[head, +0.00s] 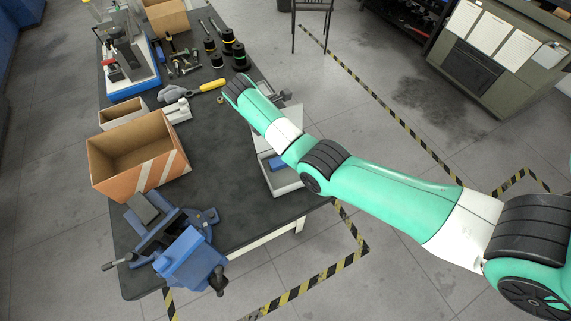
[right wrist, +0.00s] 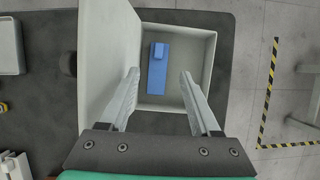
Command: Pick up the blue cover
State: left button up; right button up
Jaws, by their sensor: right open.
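The blue cover (right wrist: 156,75) lies in a shallow pale grey box (right wrist: 207,62) in the right wrist view. It is a long narrow piece with a raised block at its upper end. In the head view a bit of blue cover (head: 277,162) shows in the box (head: 284,189) near the table's right edge, partly hidden by my right arm. My right gripper (right wrist: 159,73) is open and empty, its fingertips on either side of the cover in the picture, with visible gaps; the height cannot be told. My left gripper is not in view.
A pale panel (right wrist: 105,55) stands along the box's left side. On the table (head: 218,200) are a cardboard box (head: 135,172), a blue vise (head: 190,258), a yellow-handled tool (head: 212,85) and several black cylinders. Bare table lies left of the grey box.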

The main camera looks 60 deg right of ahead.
jog(key=b+x, duration=0.2)
jog(key=x, duration=0.6)
jog(key=shift+s, duration=0.1)
jog(key=b+x, duration=0.2)
jog(key=x, duration=0.3)
jog(key=shift+f+b, duration=0.2)
jog(key=shift+b, duration=0.2)
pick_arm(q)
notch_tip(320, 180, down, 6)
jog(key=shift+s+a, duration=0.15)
pick_arm(e)
jog(key=shift+r, duration=0.1)
jog(key=shift+c, duration=0.4)
grip_shut()
